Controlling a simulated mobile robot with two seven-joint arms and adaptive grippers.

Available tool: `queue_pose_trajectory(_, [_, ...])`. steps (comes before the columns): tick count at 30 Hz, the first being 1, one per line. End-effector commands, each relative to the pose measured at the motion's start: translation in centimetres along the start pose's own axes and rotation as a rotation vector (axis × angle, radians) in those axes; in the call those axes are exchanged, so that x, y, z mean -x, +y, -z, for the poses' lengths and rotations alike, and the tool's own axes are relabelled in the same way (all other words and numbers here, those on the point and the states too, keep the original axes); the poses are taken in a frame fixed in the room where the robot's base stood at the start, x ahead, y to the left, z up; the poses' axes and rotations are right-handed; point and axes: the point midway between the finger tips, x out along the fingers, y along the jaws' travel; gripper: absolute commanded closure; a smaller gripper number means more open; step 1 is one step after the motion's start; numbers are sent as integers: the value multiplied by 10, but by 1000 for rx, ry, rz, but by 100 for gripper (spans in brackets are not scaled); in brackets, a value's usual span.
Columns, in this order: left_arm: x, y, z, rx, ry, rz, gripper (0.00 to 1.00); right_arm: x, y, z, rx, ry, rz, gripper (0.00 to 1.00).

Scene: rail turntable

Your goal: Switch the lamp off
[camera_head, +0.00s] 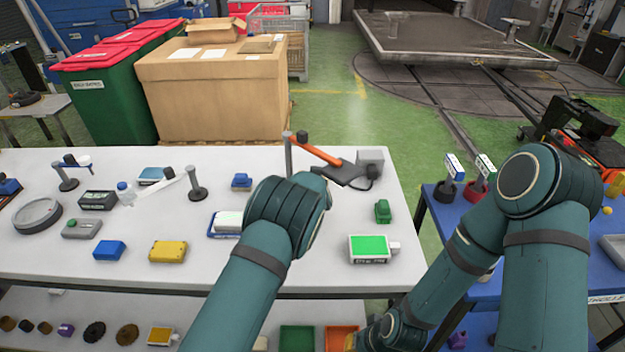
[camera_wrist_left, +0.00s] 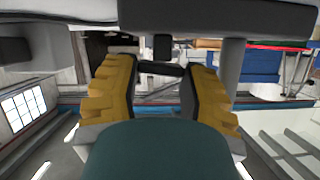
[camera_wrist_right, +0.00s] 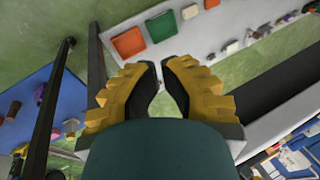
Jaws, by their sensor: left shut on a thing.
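A jointed lamp-like fixture with an orange arm (camera_head: 322,151) stands on the white table in the head view. It has a thin grey post (camera_head: 289,155) and a dark joint. A dark flat part and a grey box (camera_head: 370,160) lie to its right. My left gripper (camera_wrist_left: 162,72) is shut on a small dark piece (camera_wrist_left: 162,69), with a grey post (camera_wrist_left: 234,80) beside it. In the head view my left wrist hides the fingers, and which part is held is unclear.
Two other posts with arms, one blue (camera_head: 68,164) and one white (camera_head: 155,187), stand on the white table (camera_head: 40,260). A green-screened box (camera_head: 369,248) is near its right edge. A blue table (camera_head: 440,207) stands right, across a gap.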

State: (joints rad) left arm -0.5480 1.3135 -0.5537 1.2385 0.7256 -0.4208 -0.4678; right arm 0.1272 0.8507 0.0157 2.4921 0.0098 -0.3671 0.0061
Motion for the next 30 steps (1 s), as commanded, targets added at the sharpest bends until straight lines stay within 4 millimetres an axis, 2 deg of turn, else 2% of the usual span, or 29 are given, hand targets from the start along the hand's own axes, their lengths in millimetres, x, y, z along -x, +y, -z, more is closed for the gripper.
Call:
queue_pose_trajectory(6, [-3,-3,-4,124,3,-47,91,-30,11,-13,7,-25,2,100])
queue_pose_trajectory(13, [-3,-5,-4,239,2,-95,90,-52,20,-19,12,-35,4,100])
queue_pose_trajectory(18, [-1,-5,-2,277,1,-113,90,-58,22,-19,13,-33,4,100])
queue_pose_trajectory(28, [0,-4,0,281,1,-115,91,-57,22,-18,13,-32,4,100])
queue_pose_trajectory(29, [0,-4,0,281,1,-115,42,-57,22,-18,13,-32,4,100])
queue_pose_trajectory(30, [0,-4,0,281,1,-115,28,-57,22,-18,13,-32,4,100])
